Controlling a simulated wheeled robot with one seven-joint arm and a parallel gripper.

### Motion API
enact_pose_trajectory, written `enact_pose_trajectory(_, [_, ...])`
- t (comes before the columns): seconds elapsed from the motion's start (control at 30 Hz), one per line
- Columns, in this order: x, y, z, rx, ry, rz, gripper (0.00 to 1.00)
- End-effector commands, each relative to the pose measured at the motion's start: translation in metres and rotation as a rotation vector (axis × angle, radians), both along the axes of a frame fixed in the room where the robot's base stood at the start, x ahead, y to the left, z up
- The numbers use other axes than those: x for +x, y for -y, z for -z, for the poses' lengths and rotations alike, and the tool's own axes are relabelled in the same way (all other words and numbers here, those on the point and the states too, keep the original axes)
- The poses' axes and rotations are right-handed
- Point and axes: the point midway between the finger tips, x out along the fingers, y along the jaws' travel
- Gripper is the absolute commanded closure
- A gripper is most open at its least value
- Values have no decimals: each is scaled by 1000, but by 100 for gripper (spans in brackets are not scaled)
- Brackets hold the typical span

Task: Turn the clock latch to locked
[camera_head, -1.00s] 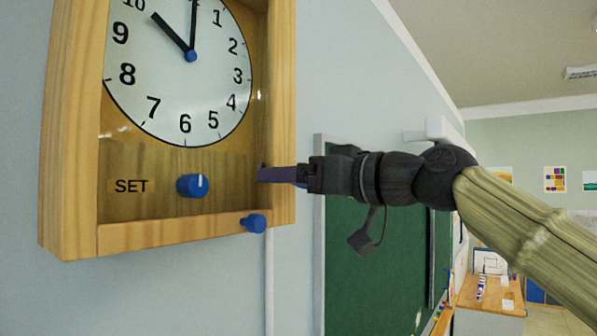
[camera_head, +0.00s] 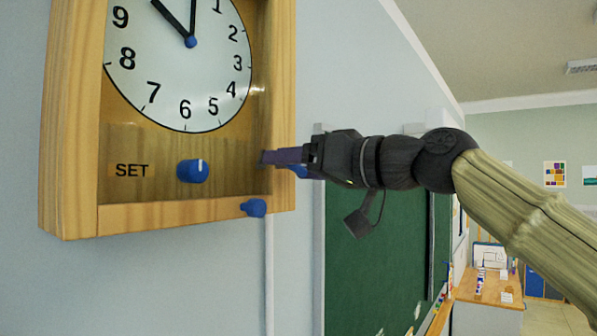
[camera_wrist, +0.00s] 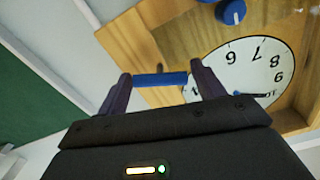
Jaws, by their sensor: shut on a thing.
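The wooden wall clock (camera_head: 70,150) fills the left of the head view. Its side wall (camera_wrist: 140,45) shows in the wrist view, where the clock appears rotated. The blue latch (camera_wrist: 160,79) is a bar at the clock's side, spanning between my two purple fingers. My gripper (camera_head: 268,157) is at the clock's lower right side, shut on the latch; it also shows in the wrist view (camera_wrist: 160,88). In the head view a small blue part of the latch (camera_head: 299,171) shows under the gripper, the rest hidden. I cannot tell the latch's locked or unlocked mark.
A blue knob (camera_head: 193,171) sits beside the SET label (camera_head: 132,170). Another blue knob (camera_head: 254,207) sticks out from the lower frame, close below my gripper. A green chalkboard (camera_head: 375,240) is on the wall to the right, behind my arm.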

Motion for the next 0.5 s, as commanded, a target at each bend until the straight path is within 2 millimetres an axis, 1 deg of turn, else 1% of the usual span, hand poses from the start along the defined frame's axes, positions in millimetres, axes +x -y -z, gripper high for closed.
enact_pose_trajectory(0.5, [-1, -1, 1, 279, -349, 0, 55])
